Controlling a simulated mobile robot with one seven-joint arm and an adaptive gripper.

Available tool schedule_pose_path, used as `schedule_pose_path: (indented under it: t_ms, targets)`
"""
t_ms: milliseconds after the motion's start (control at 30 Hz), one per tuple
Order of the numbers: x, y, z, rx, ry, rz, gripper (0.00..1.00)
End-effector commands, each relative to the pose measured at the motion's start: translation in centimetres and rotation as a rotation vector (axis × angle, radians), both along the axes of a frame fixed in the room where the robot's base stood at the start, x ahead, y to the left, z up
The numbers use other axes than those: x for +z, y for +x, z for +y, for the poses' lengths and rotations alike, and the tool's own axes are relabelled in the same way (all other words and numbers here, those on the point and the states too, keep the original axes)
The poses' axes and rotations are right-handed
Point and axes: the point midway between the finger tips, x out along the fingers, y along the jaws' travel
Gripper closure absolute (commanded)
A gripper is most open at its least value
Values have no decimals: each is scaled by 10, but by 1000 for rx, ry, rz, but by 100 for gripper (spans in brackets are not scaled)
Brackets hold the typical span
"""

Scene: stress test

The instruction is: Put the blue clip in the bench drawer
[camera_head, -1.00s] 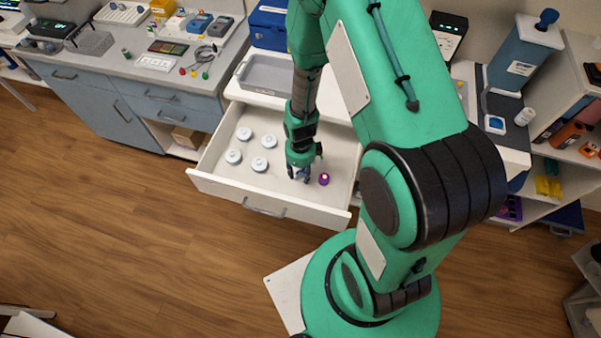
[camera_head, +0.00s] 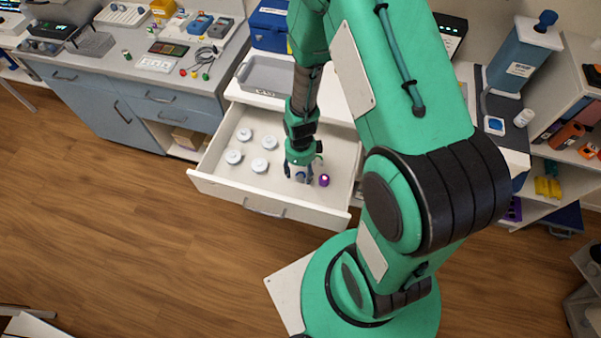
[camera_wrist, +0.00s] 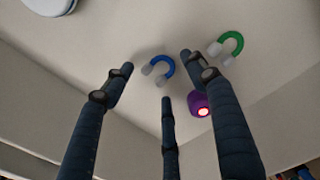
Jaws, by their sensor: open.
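The bench drawer (camera_head: 231,190) is pulled out, white and open at the top. The blue clip (camera_wrist: 163,75), a horseshoe shape with pale grey ends, lies on the drawer floor in the wrist view. My gripper (camera_head: 302,178) is down inside the drawer, near its right side. In the wrist view my gripper (camera_wrist: 158,77) has its three dark fingers spread, with nothing held between them. The blue clip appears between and just beyond the fingertips, apart from them. In the head view the fingers mostly hide it.
A purple object with a glowing red top (camera_head: 324,180) stands right of my gripper. A green clip (camera_wrist: 229,46) lies beyond it in the wrist view. Several white round pieces (camera_head: 259,165) occupy the drawer's left half. A grey tray (camera_head: 268,75) sits on the bench above.

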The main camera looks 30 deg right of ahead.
Motion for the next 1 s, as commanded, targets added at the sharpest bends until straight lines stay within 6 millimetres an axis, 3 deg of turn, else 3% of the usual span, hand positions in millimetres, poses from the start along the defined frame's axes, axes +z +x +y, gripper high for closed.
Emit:
schedule_pose_path:
  t_ms: [500, 700, 1000]
  targets:
    - [83, 1, 0, 0, 0, -3, 43]
    - [100, 1, 0, 0, 0, -1, 43]
    - [103, 0, 0, 0, 0, 0, 43]
